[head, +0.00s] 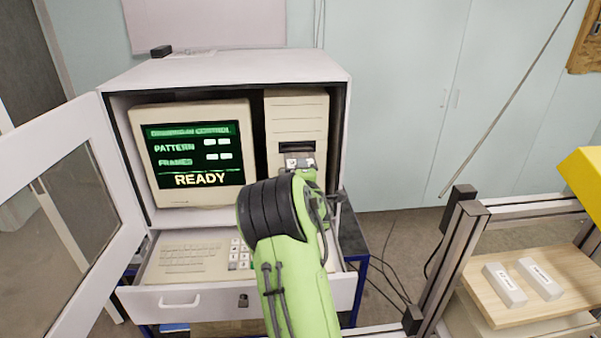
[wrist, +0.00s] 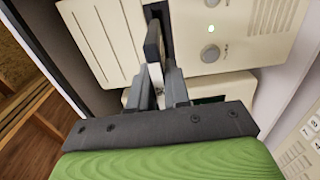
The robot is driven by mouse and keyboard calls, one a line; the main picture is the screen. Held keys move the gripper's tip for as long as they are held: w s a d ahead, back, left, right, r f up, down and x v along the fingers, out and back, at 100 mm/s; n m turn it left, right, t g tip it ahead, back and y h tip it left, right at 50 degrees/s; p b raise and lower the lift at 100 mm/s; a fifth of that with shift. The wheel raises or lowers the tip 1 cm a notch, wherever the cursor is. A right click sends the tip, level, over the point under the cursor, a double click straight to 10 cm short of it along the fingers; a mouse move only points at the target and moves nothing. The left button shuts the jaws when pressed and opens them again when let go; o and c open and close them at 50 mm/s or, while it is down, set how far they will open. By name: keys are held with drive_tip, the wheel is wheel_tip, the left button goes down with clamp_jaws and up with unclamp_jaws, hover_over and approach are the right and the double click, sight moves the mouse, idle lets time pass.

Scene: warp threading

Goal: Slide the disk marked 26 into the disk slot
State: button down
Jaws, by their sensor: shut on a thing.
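The disk slot (head: 297,147) is a dark opening in the front of the beige computer tower (head: 297,112). My gripper (head: 299,166) is just below and in front of it, with my green arm hiding the lower tower. In the wrist view my gripper (wrist: 161,80) is shut on a thin dark disk (wrist: 153,42), held edge-on between the fingers. The disk's far end is at the dark slot (wrist: 167,22). I cannot tell whether its edge is inside or just in front. The number on the disk cannot be read.
The tower and a monitor (head: 195,150) reading READY stand in a white cabinet (head: 225,66) with its glass door (head: 62,215) open at left. A keyboard drawer (head: 190,258) is pulled out below. A metal frame (head: 450,255) and wooden board (head: 530,285) with two white blocks are at right.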

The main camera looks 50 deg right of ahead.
sight(299, 154)
drive_tip(key=shift+x, duration=0.85)
drive_tip(key=shift+p+x, duration=1.55)
drive_tip(key=shift+x, duration=1.2)
drive_tip(key=x, duration=0.3)
drive_tip(key=shift+w, duration=0.15)
